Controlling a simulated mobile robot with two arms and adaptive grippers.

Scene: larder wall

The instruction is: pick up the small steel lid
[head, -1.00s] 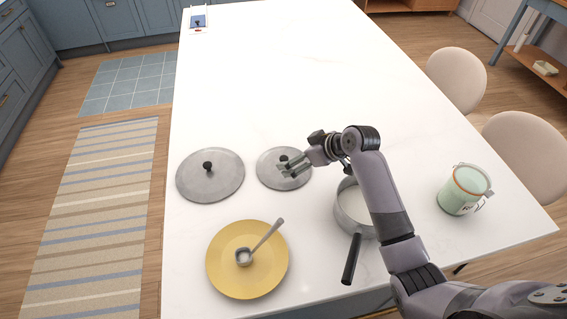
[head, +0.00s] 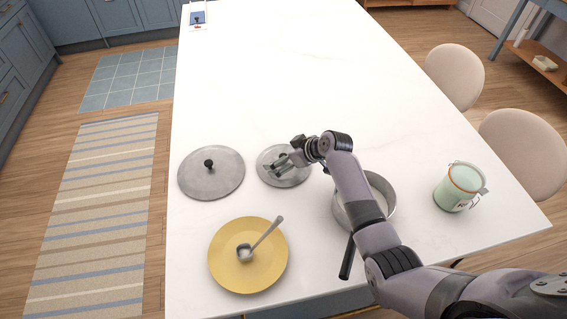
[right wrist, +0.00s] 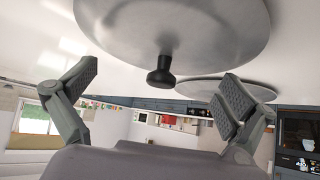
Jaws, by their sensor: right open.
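The small steel lid (head: 287,181) lies flat on the white table, between the large lid and the pan. In the right wrist view the small lid (right wrist: 205,25) fills the top, with its black knob (right wrist: 160,72) between my fingers and clear of both. My right gripper (head: 273,165) is over the small lid and partly hides it, including the knob in the head view. It is open and empty, and its two fingers stand wide apart in the right wrist view (right wrist: 160,88). My left gripper is not in view.
The large steel lid (head: 212,184) lies to the left. A yellow plate (head: 235,280) with a small ladle (head: 265,234) is in front. A pan (head: 380,187) stands to the right, partly behind my arm, with a green jar (head: 452,190) beyond.

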